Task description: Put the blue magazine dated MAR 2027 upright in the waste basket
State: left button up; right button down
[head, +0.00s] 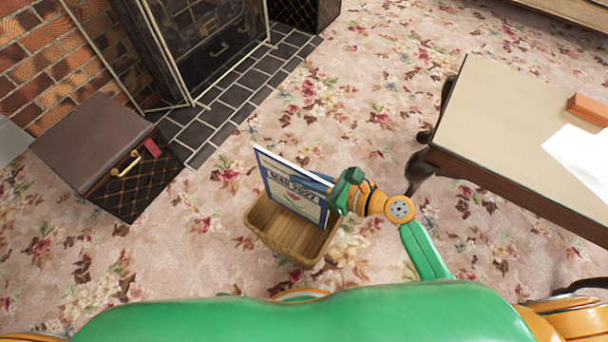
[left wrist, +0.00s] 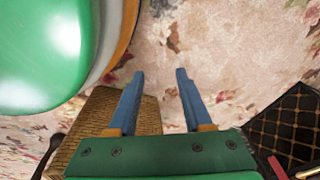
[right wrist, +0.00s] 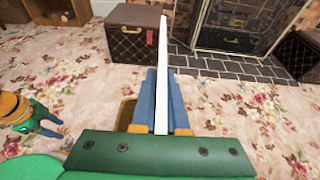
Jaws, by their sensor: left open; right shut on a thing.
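The blue magazine (head: 295,200) reads MAR 2027 on its cover and stands nearly upright at the basket's far side in the head view. My right gripper (head: 318,184) is shut on its right part. The right wrist view shows the magazine (right wrist: 172,70) edge-on between the fingers (right wrist: 163,78). The wicker waste basket (head: 275,245) stands on the carpet. The magazine hides its far rim, so I cannot tell how deep the lower edge sits. My left gripper (left wrist: 160,76) is open and empty, with the basket (left wrist: 92,122) partly behind it in the left wrist view.
A dark quilted box with a brown lid (head: 95,140) stands to the left. The fireplace screen (head: 210,45) and dark hearth tiles (head: 240,110) lie beyond. A table (head: 500,120) with white paper and an orange block is on the right. Floral carpet around the basket is clear.

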notch_tip(320, 180, down, 15)
jog(key=b, duration=1.1)
jog(key=shift+b, duration=0.35)
pick_arm(q)
jog(key=w+d+r+t+h, duration=0.1)
jog(key=w+d+r+t, duration=0.1)
jog(key=w+r, duration=0.4)
jog(key=w+d+r+t+h, duration=0.1)
jog(key=w+d+r+t, duration=0.2)
jog(key=r, duration=0.7)
jog(key=w+d+r+t+h, duration=0.1)
jog(key=w+d+r+t, duration=0.1)
jog(key=w+r+t, duration=0.4)
jog(key=shift+w+d+r+m, duration=0.25)
jog(key=shift+w+r, duration=1.2)
jog(key=shift+w, duration=1.3)
pick_arm(e)
jog(key=shift+f, duration=0.2)
jog(key=c, duration=0.9)
grip_release()
jog(key=shift+o, duration=0.2)
